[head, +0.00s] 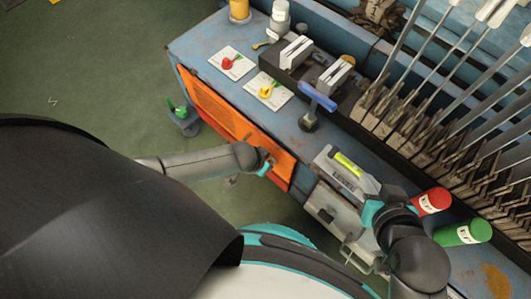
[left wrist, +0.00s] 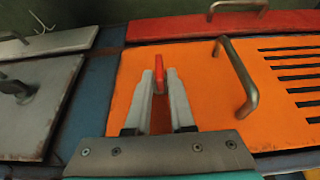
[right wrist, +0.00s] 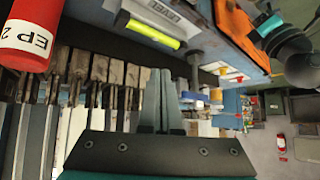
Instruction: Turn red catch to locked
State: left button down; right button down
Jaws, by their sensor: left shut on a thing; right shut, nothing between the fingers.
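The red catch (left wrist: 158,68) is on the orange door panel (left wrist: 200,60) and shows upright in the left wrist view. My left gripper (left wrist: 158,82) is at the panel, with its fingers closed on either side of the catch. The fingers hide its lower part, and I cannot read any locked mark. In the head view my left arm reaches the orange panel (head: 221,113), and the catch is too small to make out. My right gripper (right wrist: 158,78) is shut and empty, above the bench near the grey level.
A bent metal handle (left wrist: 237,78) stands out just right of my left gripper. On the bench are a level (head: 345,170), a red can (head: 430,201), a green can (head: 463,233), and plates with a red knob (head: 227,63) and a yellow knob (head: 265,91).

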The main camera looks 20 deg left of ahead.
jog(key=shift+s, duration=0.1)
dwell(0.4)
pick_arm(q)
jog(key=shift+d, duration=0.15)
pick_arm(e)
jog(key=s+d+g+h+p, duration=0.1)
jog(key=s+d+g, duration=0.2)
pick_arm(q)
jog(key=shift+s+d+f+m+t+y+b, duration=0.1)
jog(key=shift+d+m+t+y+b, duration=0.25)
jog(key=shift+y, duration=0.7)
jog(key=shift+s+d+f+m+t+y+b, duration=0.1)
jog(key=shift+t+y+b, duration=0.4)
jog(key=shift+y, duration=0.5)
jog(key=shift+s+d+f+m+t+y+b, duration=0.15)
jog(key=shift+m+t+y+b, duration=0.25)
jog(key=shift+y, duration=0.65)
pick_arm(e)
jog(key=w+a+t+y, duration=0.2)
jog(key=w+a+t, duration=0.2)
jog(key=a+t, duration=0.1)
jog(key=shift+w+a+r+t+y, duration=0.3)
jog(key=shift+a+r+t, duration=0.1)
jog(key=shift+a, duration=0.2)
